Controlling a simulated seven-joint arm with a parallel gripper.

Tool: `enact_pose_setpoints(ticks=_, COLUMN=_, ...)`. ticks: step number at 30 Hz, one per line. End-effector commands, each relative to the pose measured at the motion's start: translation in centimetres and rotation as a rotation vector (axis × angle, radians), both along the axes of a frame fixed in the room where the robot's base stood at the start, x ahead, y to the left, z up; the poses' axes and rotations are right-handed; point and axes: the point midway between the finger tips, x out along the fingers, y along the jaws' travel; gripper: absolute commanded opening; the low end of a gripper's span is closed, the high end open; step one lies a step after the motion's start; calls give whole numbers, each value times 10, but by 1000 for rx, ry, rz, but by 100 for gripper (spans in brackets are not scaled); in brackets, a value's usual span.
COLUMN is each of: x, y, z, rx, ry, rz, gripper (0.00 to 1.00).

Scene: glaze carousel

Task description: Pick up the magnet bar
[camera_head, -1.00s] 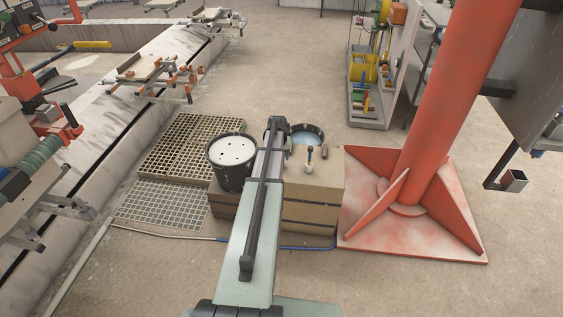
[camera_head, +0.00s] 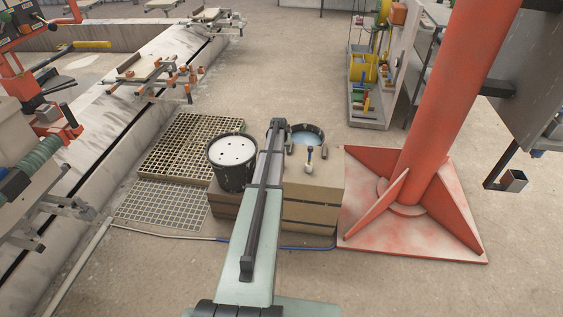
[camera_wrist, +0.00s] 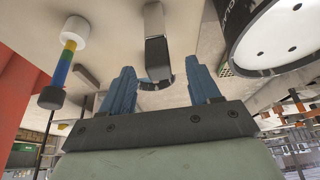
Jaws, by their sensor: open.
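My gripper (camera_wrist: 161,92) is open and empty in the wrist view, with its two blue fingers apart. A grey bar with a dark end (camera_wrist: 155,45) shows beyond and between the fingers, apart from them. It seems to be the small dark piece (camera_head: 290,149) on the box in the head view. A second slim dark bar (camera_wrist: 87,76) lies left of the fingers and seems to show right of the brush-like tool (camera_head: 324,151). I cannot tell for certain which is the magnet bar. In the head view my arm hides the gripper.
A tool with a striped handle (camera_wrist: 68,60) stands on the brown box (camera_head: 315,185). A lidded black bucket (camera_head: 233,175) stands left of my arm. A bucket of bluish liquid (camera_head: 312,135) is behind the box. A red column (camera_head: 425,140) rises at right.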

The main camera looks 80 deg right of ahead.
Motion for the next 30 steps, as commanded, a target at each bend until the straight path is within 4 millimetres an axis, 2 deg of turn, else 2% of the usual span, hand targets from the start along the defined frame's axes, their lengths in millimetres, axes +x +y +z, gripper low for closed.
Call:
enact_pose_setpoints(ticks=8, x=0, y=-7, z=-15, rx=1, ry=0, rz=0, gripper=62)
enact_pose_setpoints(ticks=18, x=-1, y=-24, z=-52, rx=1, ry=0, rz=1, gripper=62)
enact_pose_setpoints(ticks=26, x=-1, y=-25, z=-55, rx=-2, ry=-1, rz=1, gripper=62)
enact_pose_setpoints(ticks=30, x=-1, y=-25, z=-55, rx=-1, ry=-1, rz=1, gripper=50)
